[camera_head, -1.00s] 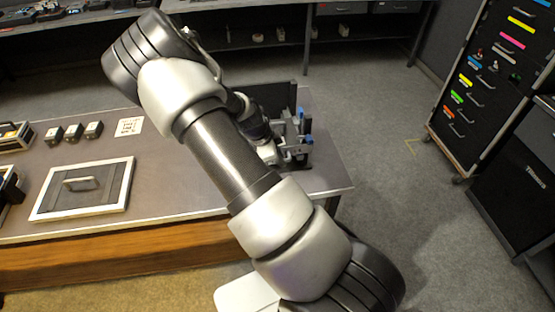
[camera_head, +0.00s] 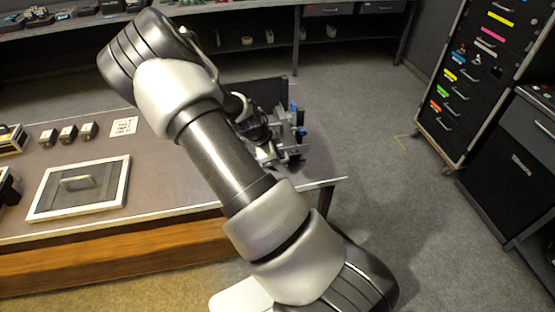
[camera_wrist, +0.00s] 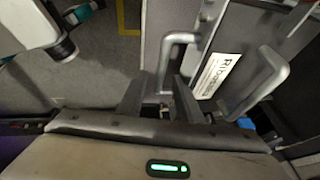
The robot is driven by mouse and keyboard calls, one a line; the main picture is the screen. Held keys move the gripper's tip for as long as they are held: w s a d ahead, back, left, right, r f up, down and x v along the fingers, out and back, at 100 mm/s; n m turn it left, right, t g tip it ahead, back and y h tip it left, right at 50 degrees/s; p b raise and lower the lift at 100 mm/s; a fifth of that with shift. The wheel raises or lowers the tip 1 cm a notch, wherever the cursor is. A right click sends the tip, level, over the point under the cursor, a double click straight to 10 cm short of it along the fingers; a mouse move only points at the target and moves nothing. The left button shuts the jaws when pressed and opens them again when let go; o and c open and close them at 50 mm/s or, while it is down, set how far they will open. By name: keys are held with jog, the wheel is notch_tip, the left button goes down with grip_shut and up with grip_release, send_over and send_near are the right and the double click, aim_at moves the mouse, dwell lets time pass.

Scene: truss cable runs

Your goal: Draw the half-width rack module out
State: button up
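In the wrist view a grey panel carries a white label (camera_wrist: 217,75) and two grey bow handles, one on the left (camera_wrist: 178,39) and one on the right (camera_wrist: 264,83). I take it to be the front of the rack module, but its full width is cut off. My gripper (camera_wrist: 158,92) has its fingers apart, with the lower end of the left handle showing between them. I cannot tell whether either finger touches it. In the head view, the gripper end is mostly hidden by my arm, beside a dark unit with blue parts (camera_head: 294,107) at the bench's right end.
The bench (camera_head: 150,165) holds a framed panel with a handle (camera_head: 80,184), several small dark blocks (camera_head: 68,134) and a white card (camera_head: 124,126). Open floor (camera_head: 385,200) lies to the right, up to a dark drawer cabinet (camera_head: 470,110) with coloured labels.

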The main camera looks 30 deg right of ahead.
jog(key=p+v, duration=0.1)
jog(key=v, duration=1.6)
jog(key=shift+r, duration=0.2)
jog(key=shift+s+a, duration=0.1)
jog(key=s+a+r+n+t+y, duration=0.2)
jog(key=s+a+r+n, duration=0.3)
jog(key=s+r+n, duration=0.4)
jog(key=s+a+r+n+t+y, duration=0.2)
jog(key=s+a+r+n, duration=0.4)
jog(key=s+r+n, duration=0.4)
jog(key=s+n+y, duration=0.1)
jog(key=s+n, duration=0.1)
jog(key=shift+s+a+r+n+t, duration=0.2)
jog(key=shift+a+n+t, duration=0.1)
jog(key=shift+t, duration=0.1)
